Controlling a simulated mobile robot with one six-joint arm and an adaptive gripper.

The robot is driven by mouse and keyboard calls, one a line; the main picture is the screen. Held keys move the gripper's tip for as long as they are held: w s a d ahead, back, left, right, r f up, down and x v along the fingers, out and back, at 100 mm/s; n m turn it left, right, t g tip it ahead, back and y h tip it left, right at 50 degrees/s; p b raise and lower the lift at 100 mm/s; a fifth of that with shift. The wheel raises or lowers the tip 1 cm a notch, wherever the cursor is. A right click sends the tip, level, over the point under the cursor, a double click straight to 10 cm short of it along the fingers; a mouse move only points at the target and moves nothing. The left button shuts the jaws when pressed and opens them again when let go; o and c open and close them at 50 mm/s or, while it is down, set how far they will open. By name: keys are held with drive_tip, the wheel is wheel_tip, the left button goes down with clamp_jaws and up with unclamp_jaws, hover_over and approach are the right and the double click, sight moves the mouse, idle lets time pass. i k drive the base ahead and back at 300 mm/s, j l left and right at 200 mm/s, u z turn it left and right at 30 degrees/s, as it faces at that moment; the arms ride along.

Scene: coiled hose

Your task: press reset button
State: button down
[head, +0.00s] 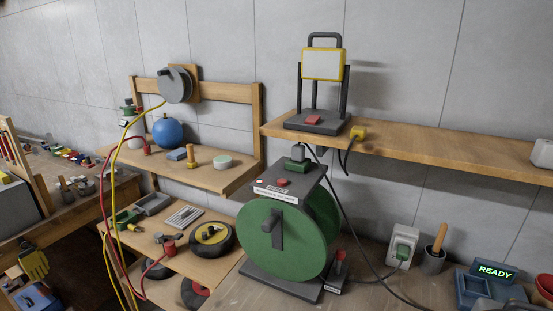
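A green cable reel (277,243) in a dark frame stands on the workbench in the middle of the head view. A small round red button (282,182) sits on the reel's top plate, beside a label strip too small to read. It is uncovered and nothing touches it. I cannot tell whether it is pressed in. A dark plug (298,152) stands in a green socket on the top plate behind the button. My gripper is not in view.
A wooden shelf (440,156) holds a work lamp (323,66) with a red part on its base. A red-knobbed lever (340,262) stands right of the reel. A black cable drops across the bench. A display (494,271) reads READY. Crowded shelves stand left.

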sight(282, 182)
drive_tip(key=i+j+z, duration=0.25)
drive_tip(key=i+j, duration=0.15)
drive_tip(key=j, duration=0.25)
drive_tip(key=i+j+z, duration=0.15)
drive_tip(key=j, duration=0.2)
drive_tip(key=i, duration=0.05)
